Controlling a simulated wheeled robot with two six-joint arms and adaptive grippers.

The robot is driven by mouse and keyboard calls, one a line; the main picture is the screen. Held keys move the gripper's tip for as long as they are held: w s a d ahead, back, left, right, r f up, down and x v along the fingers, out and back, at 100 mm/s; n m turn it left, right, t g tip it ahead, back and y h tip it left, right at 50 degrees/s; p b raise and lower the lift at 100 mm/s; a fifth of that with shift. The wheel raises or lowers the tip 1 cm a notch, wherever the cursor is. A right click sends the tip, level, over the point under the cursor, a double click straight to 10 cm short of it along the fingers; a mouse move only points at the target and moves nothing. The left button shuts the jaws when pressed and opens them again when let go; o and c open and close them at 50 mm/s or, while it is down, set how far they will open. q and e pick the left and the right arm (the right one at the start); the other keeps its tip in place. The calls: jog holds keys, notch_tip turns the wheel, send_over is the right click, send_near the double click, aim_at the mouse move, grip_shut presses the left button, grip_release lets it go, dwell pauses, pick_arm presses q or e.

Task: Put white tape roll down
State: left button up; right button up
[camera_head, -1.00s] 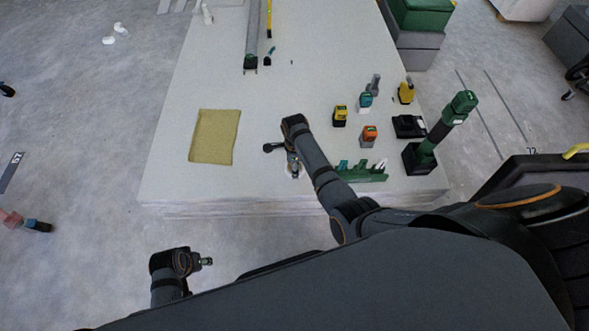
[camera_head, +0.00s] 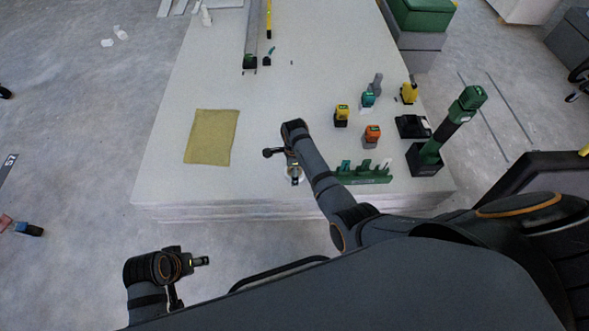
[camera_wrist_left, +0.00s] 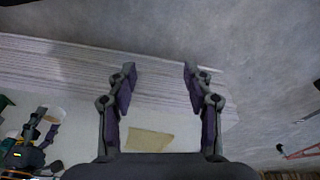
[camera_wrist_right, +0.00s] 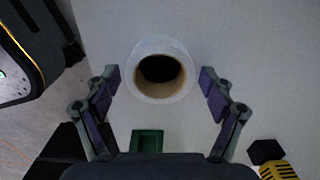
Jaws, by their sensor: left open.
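The white tape roll (camera_wrist_right: 160,46) is in the right wrist view, seen end-on into its brown core. It sits between the fingers of my right gripper (camera_wrist_right: 160,80), with a narrow gap on each side, so the fingers look open around it. In the head view my right gripper (camera_head: 294,179) is over the front of the pale panel stack (camera_head: 250,180), and the roll is mostly hidden under it. The roll seems to rest on the top panel. My left gripper (camera_head: 203,261) is open and empty, off the stack's front edge; its fingers show in the left wrist view (camera_wrist_left: 158,75).
A green rack (camera_head: 365,179) stands just right of my right gripper. Several small tools, a black charger (camera_head: 412,127) and a tall green tool (camera_head: 440,135) stand further right. A yellow sheet (camera_head: 211,137) lies left. The panel between sheet and gripper is clear.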

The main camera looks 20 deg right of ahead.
jog(key=shift+r, duration=0.1)
notch_tip(320, 180, up, 4)
jog(key=shift+r+p, duration=0.25)
jog(key=shift+p, duration=0.9)
pick_arm(q)
jog(key=a+f+y+p, duration=0.1)
jog(key=a+f+p, duration=0.1)
jog(key=f, duration=0.6)
jog(key=shift+s+a+f+g+p, duration=0.15)
jog(key=shift+a+f+g+p, duration=0.2)
jog(key=shift+a, duration=0.2)
pick_arm(e)
notch_tip(320, 180, up, 8)
jog(key=shift+f, duration=0.2)
pick_arm(q)
jog(key=shift+r, duration=0.1)
